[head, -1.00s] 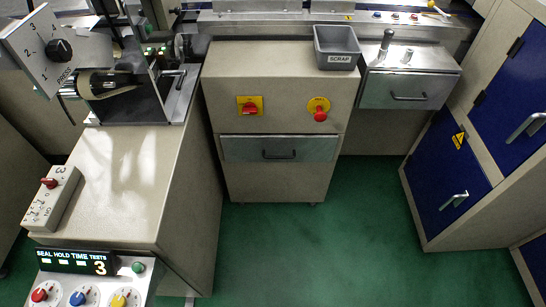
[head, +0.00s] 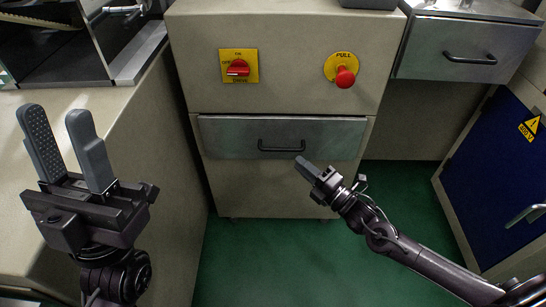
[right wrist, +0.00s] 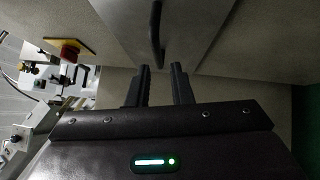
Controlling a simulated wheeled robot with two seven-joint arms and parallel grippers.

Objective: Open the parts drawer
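A grey metal drawer (head: 225,137) with a black bar handle (head: 282,149) sits in the middle cabinet, below a red knob and a red button. It looks shut. My right gripper (head: 303,166) is just below and right of the handle in the head view. In the right wrist view its two fingers (right wrist: 160,78) are apart with nothing between them, and the handle (right wrist: 156,32) is ahead of them, not touching. My left gripper (head: 55,118) is open and empty at the left, well away from the drawer. A second grey drawer (head: 430,57) with a black handle is at the upper right.
The red rotary switch (head: 238,68) and red pull button (head: 345,77) stick out above the drawer. A beige cabinet (head: 150,140) stands close on the left, a blue-doored cabinet (head: 500,170) on the right. The green floor (head: 270,260) before the drawer is clear.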

